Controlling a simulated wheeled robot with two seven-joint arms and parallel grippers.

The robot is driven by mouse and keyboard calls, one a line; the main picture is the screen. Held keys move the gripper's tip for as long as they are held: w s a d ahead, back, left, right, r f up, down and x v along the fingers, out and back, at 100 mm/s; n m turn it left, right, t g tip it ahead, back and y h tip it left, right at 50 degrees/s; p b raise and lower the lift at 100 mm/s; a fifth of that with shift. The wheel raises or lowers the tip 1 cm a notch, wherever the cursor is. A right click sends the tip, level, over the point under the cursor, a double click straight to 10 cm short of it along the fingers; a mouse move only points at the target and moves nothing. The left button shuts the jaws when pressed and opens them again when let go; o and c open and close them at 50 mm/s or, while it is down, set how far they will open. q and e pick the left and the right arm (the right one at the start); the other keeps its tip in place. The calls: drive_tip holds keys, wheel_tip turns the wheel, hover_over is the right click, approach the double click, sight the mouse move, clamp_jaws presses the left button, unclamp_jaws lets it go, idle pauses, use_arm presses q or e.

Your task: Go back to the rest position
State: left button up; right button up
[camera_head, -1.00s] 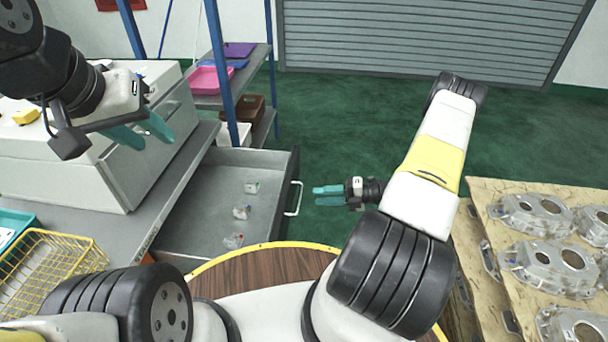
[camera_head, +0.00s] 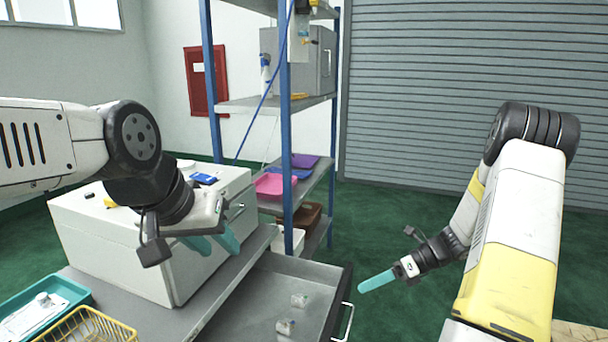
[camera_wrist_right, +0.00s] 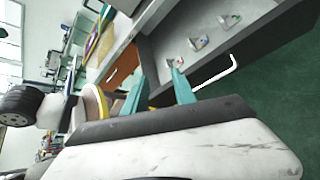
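My left gripper (camera_head: 213,243) hangs in front of the white box-like cabinet on the bench. Its two teal fingers are apart, with nothing between them. My right gripper (camera_head: 376,282) is held out over the green floor, to the right of the open drawer. Only one teal finger shows clearly there. In the right wrist view both fingers of the right gripper (camera_wrist_right: 158,92) show, apart and empty, with the drawer beyond them.
The open grey drawer (camera_head: 340,290) holds small clear parts (camera_head: 299,300). The white cabinet (camera_head: 120,245), a teal tray (camera_head: 72,290) and a yellow wire basket (camera_head: 120,328) stand on the bench. A blue-post shelf (camera_head: 210,80) stands behind. Green floor lies clear beyond the drawer.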

drive_tip(key=s+a+r+n+t+h, duration=0.1)
drive_tip(key=s+r+n+t+h, duration=0.2)
drive_tip(key=s+r+n, duration=0.6)
drive_tip(key=s+a+r+n+t+h, duration=0.2)
drive_tip(key=s+r+n+h, duration=0.4)
drive_tip(key=r+n, duration=1)
drive_tip(key=s+n+t, duration=0.1)
drive_tip(key=s+n, duration=0.1)
drive_tip(key=s, duration=0.1)
drive_tip(key=shift+r, duration=0.2)
